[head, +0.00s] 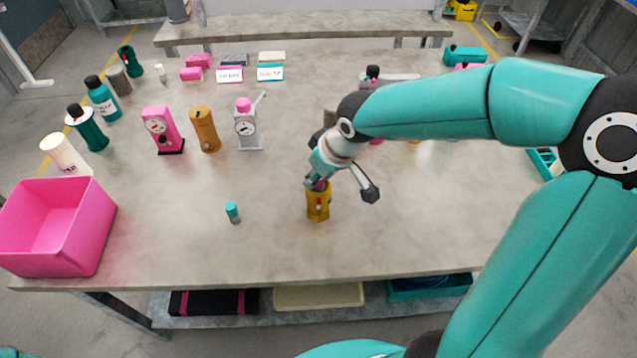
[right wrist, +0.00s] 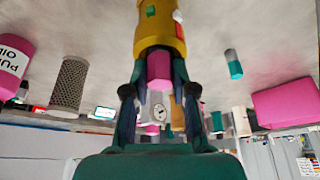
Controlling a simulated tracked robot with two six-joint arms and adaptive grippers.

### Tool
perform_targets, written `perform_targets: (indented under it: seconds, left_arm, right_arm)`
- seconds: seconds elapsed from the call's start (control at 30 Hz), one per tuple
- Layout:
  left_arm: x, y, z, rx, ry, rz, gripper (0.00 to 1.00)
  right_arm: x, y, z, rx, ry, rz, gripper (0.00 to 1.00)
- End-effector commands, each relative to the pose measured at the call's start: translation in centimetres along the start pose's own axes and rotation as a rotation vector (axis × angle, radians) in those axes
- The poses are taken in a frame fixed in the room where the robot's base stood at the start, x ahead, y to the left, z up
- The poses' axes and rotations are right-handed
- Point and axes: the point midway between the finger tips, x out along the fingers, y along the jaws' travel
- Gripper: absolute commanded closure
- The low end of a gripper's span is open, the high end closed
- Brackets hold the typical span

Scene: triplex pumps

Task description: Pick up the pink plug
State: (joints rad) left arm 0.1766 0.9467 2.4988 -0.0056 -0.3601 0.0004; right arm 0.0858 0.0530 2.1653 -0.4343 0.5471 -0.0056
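The pink plug (right wrist: 159,68) shows in the right wrist view at the end of a yellow pump body (right wrist: 160,28). In the head view the yellow pump body (head: 318,206) stands upright near the table's middle, and the plug is mostly hidden by my gripper. My right gripper (head: 319,184) points down at the top of this body. In the right wrist view its two fingers (right wrist: 159,75) are on either side of the plug, very close to it. I cannot tell whether they press on it. My left gripper is not in view.
A small teal-capped cylinder (head: 233,212) stands left of the yellow body. A pink bin (head: 85,238) is at the table's left front. Pink, orange and grey pumps (head: 248,128) and bottles (head: 101,98) stand farther back. The table front around the yellow body is clear.

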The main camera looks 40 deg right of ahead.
Motion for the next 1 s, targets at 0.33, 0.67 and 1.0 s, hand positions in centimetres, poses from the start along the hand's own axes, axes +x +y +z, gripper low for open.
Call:
perform_targets:
  seconds: [0.33,0.67,1.0]
  left_arm:
    - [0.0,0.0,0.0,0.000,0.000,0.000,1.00]
    - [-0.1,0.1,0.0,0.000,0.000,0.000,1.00]
    - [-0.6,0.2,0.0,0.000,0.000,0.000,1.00]
  right_arm:
    - [0.0,0.0,0.0,0.000,0.001,0.000,1.00]
    - [-1.2,0.0,-0.6,0.000,0.003,0.001,1.00]
    - [-7.2,0.0,-3.2,-0.001,0.009,0.001,1.00]
